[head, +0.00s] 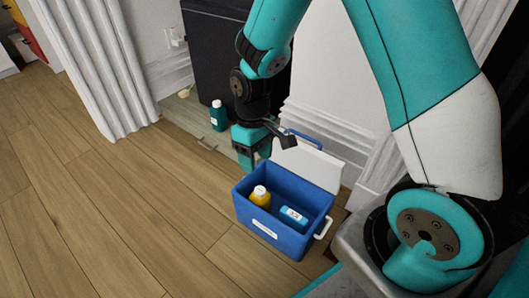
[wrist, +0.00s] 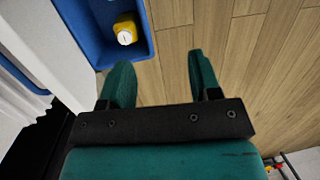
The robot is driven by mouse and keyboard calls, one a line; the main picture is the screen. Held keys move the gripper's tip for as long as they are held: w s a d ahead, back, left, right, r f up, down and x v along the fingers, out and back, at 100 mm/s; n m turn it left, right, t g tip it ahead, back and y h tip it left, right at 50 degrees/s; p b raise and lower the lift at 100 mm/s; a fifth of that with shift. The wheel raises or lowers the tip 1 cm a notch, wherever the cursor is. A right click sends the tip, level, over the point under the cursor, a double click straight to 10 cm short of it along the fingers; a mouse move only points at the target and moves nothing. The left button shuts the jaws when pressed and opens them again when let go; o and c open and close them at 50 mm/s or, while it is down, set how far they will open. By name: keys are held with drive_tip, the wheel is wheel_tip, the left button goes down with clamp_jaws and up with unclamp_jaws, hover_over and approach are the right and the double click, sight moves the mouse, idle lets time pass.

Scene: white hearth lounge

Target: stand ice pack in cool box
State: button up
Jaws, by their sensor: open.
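The blue cool box (head: 262,222) stands on the wooden floor, its white lid (head: 308,163) open at the back. Inside it at the right is a light-blue block with a white label, which looks like the ice pack (head: 293,216); I cannot tell whether it stands or lies. A yellow bottle with a white cap (head: 261,197) is at the left inside. My gripper (head: 248,166) is open and empty, behind the box's left back corner. In the wrist view, bare floor shows between its fingers (wrist: 160,78), and the box (wrist: 146,45) is at the upper left.
A teal bottle (head: 217,117) stands behind my gripper, by the black fireplace front (head: 215,55). White fluted trim (head: 90,70) rises at the left and behind the box. The wooden floor (head: 110,215) left of the box is clear.

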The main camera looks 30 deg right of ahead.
drive_tip(key=s+a+r+n+t+y, duration=0.1)
drive_tip(key=s+a+r, duration=0.3)
drive_tip(key=s+r, duration=0.4)
drive_tip(key=s+a+r+n+t+y, duration=0.1)
drive_tip(key=s+a+r, duration=0.3)
drive_tip(key=s+r, duration=0.4)
wheel_tip(320, 180, up, 4)
drive_tip(key=shift+s+a+f+n+y, duration=0.1)
drive_tip(key=shift+s+a+n+y, duration=0.2)
drive_tip(key=shift+y, duration=0.4)
drive_tip(key=shift+w, duration=0.1)
